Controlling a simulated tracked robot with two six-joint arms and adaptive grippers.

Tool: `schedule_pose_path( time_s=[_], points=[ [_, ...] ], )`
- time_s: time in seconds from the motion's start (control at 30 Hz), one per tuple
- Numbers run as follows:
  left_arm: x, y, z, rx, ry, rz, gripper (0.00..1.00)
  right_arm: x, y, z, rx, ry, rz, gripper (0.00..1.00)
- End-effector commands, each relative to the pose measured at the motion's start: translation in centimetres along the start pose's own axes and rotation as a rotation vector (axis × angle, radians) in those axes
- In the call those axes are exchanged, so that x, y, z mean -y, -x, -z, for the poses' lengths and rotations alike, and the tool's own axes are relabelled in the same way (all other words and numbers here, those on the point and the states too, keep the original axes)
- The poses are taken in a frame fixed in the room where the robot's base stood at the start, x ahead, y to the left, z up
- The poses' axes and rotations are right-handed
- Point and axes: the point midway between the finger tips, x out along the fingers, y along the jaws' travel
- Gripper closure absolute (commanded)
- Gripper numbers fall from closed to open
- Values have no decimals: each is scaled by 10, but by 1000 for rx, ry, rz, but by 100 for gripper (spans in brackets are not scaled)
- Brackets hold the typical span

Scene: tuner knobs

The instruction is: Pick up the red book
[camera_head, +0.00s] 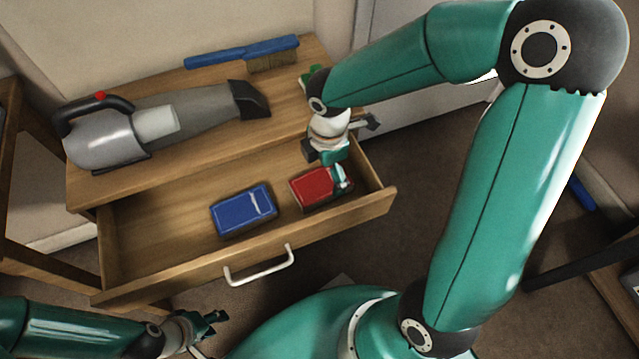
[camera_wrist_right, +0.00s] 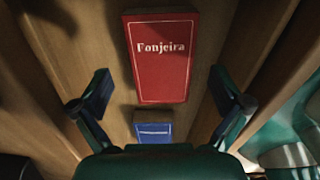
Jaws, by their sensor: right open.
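The red book (camera_head: 313,187) lies in the open drawer (camera_head: 165,221), on its right side. In the right wrist view the red book (camera_wrist_right: 162,60) shows its cover with the word "Fonjeira". My right gripper (camera_head: 342,178) is above the red book and covers part of its right side in the head view. In the right wrist view my right gripper (camera_wrist_right: 166,97) is open, its fingers apart on either side, with nothing between them gripped. My left gripper (camera_head: 212,322) is low at the left, outside the drawer and empty; its finger opening is too small to tell.
A blue book (camera_head: 243,211) lies in the drawer left of the red one. A handheld vacuum (camera_head: 150,125) and a blue-handled brush (camera_head: 245,52) lie on the cabinet top. The drawer's front wall and white handle (camera_head: 260,270) face my body.

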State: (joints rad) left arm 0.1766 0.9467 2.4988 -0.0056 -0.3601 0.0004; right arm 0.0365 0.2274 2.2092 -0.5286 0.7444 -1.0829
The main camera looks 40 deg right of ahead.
Motion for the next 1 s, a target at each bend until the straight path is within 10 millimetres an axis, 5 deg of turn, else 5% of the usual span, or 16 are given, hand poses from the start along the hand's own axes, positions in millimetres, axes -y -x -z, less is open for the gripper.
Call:
schedule_pose_path(
  time_s=[0.2, 0.5, 0.9, 1.0],
  points=[
    [6, -18, 0, 0, 0, 0, 60, 2, -35, -5, 0, -1, 5, 0],
    [6, -18, 0, 0, 0, 0, 60, 2, -39, -6, 0, -2, 1, 0],
    [6, -18, 0, 0, 0, 0, 60, 2, -39, -6, -1, -3, 1, 64],
    [6, -18, 0, 0, 0, 0, 60, 2, -38, -6, -1, -4, 0, 65]
  ],
)
